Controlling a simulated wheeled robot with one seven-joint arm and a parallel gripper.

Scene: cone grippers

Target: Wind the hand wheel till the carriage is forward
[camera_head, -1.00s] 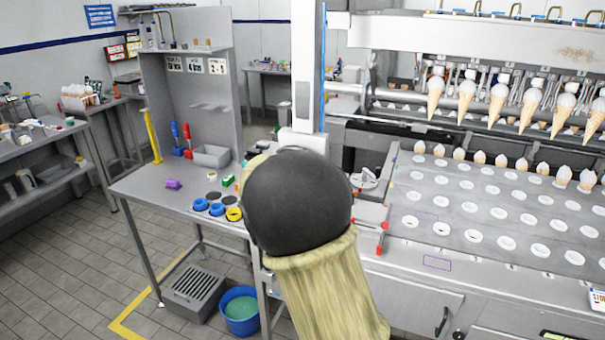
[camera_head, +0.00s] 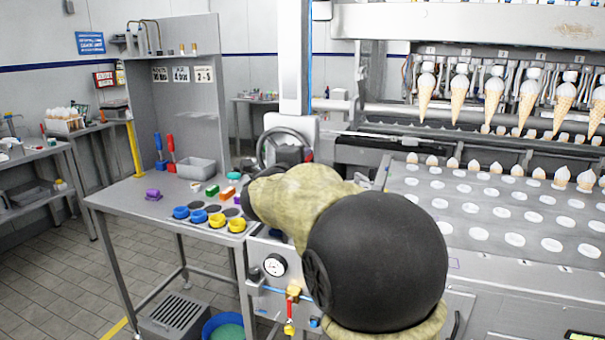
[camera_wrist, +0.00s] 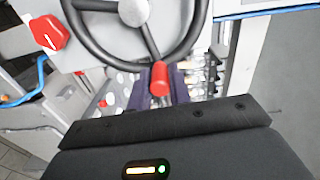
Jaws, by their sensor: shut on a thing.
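The hand wheel (camera_head: 263,150) has a dark rim and stands on a pale housing left of the cone machine. Its hub (camera_wrist: 133,12) and lower rim show in the wrist view. My gripper (camera_wrist: 160,82) is shut on the wheel's red handle (camera_wrist: 160,76), with a dark finger on each side. In the head view my arm hides most of the gripper and the wheel's lower right part. A row of cones (camera_head: 494,92) hangs point down from the machine's upper bar. I cannot tell which part is the carriage or how far forward it is.
A red knob (camera_wrist: 47,34) sits left of the wheel. A metal bench (camera_head: 120,195) at left carries blue and yellow rings (camera_head: 217,220) and a grey bin (camera_head: 195,167). A holed plate (camera_head: 490,215) lies right of my arm. A gauge (camera_head: 275,265) is below the wheel.

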